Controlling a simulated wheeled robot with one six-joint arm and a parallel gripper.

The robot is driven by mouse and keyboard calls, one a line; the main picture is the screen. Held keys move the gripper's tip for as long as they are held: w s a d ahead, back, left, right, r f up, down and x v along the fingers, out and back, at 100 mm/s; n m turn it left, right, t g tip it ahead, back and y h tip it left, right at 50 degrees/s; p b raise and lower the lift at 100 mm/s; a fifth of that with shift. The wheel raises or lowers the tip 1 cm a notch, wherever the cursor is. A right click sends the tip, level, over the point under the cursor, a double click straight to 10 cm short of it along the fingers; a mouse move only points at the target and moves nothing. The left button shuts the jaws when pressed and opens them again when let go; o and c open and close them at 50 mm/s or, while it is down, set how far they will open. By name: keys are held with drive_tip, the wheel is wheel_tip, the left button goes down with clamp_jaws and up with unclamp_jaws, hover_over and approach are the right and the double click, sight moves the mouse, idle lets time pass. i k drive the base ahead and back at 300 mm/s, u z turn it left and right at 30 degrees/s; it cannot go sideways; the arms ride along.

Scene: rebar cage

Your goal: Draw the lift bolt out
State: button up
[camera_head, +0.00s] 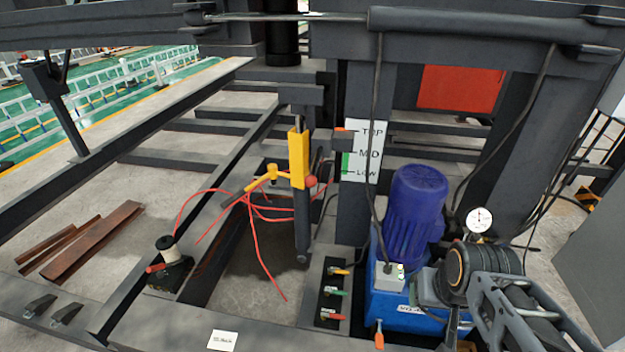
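A yellow upright sleeve (298,158) sits on a dark vertical post near the middle. A yellow T-shaped handle (268,177) sticks out to its left, and a red ball knob (311,182) sits at its right. I take the handle to be the lift bolt; its inner end is hidden at the sleeve. A scale plate (362,150) marked TOP, MID and LOW stands to the right. My gripper (510,292), dark with grey links, is at the lower right, well apart from the handle. Its fingertips are not clear, and I see nothing held.
A blue motor (416,205) on a blue tank (400,308), with a gauge (479,221), stands between my gripper and the post. Red cords (262,240) hang loosely below the handle. A lever bank (333,292) and a spool (168,250) are low in front. Dark beams frame the scene.

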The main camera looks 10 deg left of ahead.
sight(310, 181)
drive_tip(key=k, duration=0.5)
drive_tip(key=z, duration=1.7)
drive_tip(key=k, duration=1.05)
drive_tip(key=u, duration=2.1)
drive_tip(key=i, duration=1)
